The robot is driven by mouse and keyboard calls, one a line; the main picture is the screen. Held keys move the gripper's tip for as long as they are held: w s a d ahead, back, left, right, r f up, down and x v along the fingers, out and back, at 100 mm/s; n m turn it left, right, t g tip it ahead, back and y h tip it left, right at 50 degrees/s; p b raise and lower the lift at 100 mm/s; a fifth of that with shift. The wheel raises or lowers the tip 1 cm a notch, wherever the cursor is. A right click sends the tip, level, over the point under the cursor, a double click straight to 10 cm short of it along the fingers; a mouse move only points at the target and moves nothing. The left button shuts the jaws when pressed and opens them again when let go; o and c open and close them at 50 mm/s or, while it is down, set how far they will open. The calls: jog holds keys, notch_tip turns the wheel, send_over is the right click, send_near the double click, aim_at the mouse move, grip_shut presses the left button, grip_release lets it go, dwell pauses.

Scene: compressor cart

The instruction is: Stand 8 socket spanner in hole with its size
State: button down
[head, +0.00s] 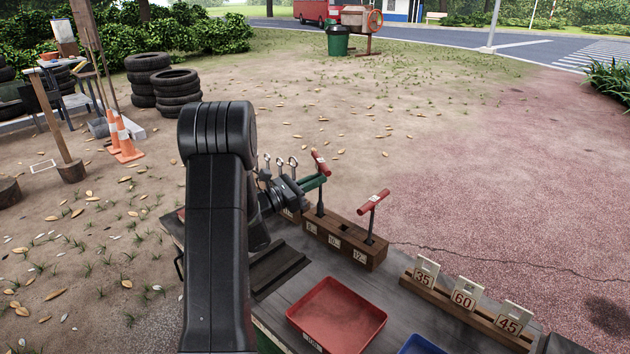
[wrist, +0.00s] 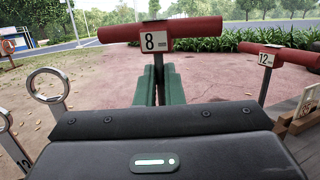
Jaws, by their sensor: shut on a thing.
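The 8 socket spanner has a red T-handle (head: 320,163) and a dark shaft. My gripper (head: 314,183) has green fingers, shut on the shaft just below the handle. In the wrist view the handle (wrist: 192,28) shows its white 8 label, and the fingers (wrist: 160,85) close around the shaft. The wooden block (head: 372,260) carries labels 8, 10 and 12. The shaft's lower end meets the block top at the 8 end, looking roughly upright; I cannot tell how deep it sits. The middle hole (head: 344,229) looks empty.
The red-handled 12 spanner (head: 373,201) stands in the block's 12 end. Ring-topped tools (head: 280,163) stand left of my gripper. A red tray (head: 336,314) and a rack (head: 465,311) with plates 35, 60 and 45 sit on the cart. My arm hides the cart's left part.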

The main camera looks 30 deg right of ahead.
jog(key=shift+f+b, duration=1.1)
jog(key=shift+f, duration=0.45)
jog(key=shift+r, duration=0.1)
notch_tip(320, 180, up, 4)
jog(key=shift+r+p, duration=0.1)
jog(key=shift+p, duration=1.1)
jog(key=shift+f+b, duration=2)
jog(key=shift+f, duration=0.25)
dwell(1.1)
jog(key=c, duration=1.5)
grip_release()
jog(key=a, duration=0.4)
jog(key=a+f, duration=0.1)
jog(key=a, duration=0.4)
jog(key=a+f, duration=0.1)
jog(key=a, duration=0.3)
jog(key=shift+w+a+f+p, duration=0.25)
jog(key=shift+w+a+p, duration=0.05)
jog(key=shift+p, duration=0.05)
